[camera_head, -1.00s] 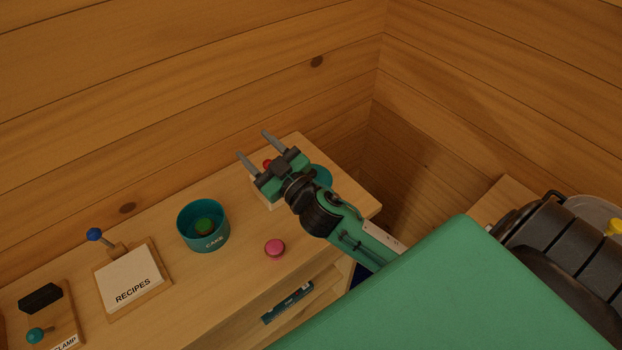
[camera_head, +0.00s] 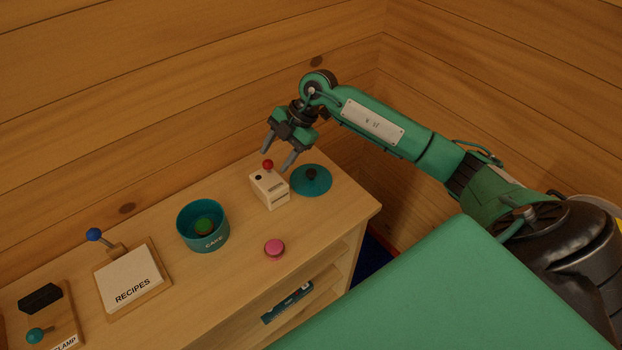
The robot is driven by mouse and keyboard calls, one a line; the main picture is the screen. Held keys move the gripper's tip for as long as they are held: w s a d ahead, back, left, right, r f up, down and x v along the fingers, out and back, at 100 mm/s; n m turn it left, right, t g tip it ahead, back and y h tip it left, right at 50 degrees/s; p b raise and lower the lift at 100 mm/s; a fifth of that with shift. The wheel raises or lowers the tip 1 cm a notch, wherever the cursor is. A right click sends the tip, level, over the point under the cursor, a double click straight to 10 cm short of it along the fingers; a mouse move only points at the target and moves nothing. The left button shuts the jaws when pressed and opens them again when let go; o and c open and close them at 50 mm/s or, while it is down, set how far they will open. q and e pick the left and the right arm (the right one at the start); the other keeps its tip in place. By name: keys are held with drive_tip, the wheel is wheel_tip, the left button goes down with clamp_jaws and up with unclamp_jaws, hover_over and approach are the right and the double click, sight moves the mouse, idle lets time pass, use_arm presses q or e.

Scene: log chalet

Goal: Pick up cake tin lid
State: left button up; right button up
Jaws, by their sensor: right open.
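The cake tin lid (camera_head: 319,186) is a flat teal disc with a dark knob on top. It lies on the right end of the wooden cabinet top. The teal cake tin (camera_head: 190,234), marked CAKE, stands open to the left with something green inside. My right gripper (camera_head: 277,161) is open and points downward, up and to the left of the lid. Its fingertips appear over the back of a small pale box, and nothing is between them. Its height above the box is hard to tell. My left gripper is not in view.
The pale box (camera_head: 270,190) with a red ball knob stands just left of the lid. A pink round object (camera_head: 275,249) lies near the cabinet's front edge. A RECIPES board (camera_head: 131,280) and a clamp board (camera_head: 62,318) are at left. Log walls close in behind.

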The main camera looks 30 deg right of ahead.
drive_tip(key=d+r+m+g+h, duration=0.1)
drive_tip(key=d+m+h, duration=0.3)
drive_tip(key=d, duration=0.7)
drive_tip(key=n+p, duration=0.1)
drive_tip(key=p, duration=0.2)
hover_over(311, 171)
drive_tip(key=shift+h, duration=0.3)
drive_tip(key=f, duration=0.7)
drive_tip(key=shift+s+d+f, duration=0.15)
drive_tip(key=shift+d+f, duration=0.15)
drive_tip(key=shift+f, duration=0.1)
wheel_tip(311, 171, down, 4)
drive_tip(key=shift+a+f+p, duration=0.1)
drive_tip(key=shift+a+p, duration=0.05)
drive_tip(key=shift+p, duration=0.95)
drive_tip(key=shift+f, duration=0.65)
drive_tip(key=c, duration=1.1)
drive_tip(key=shift+r, duration=0.1)
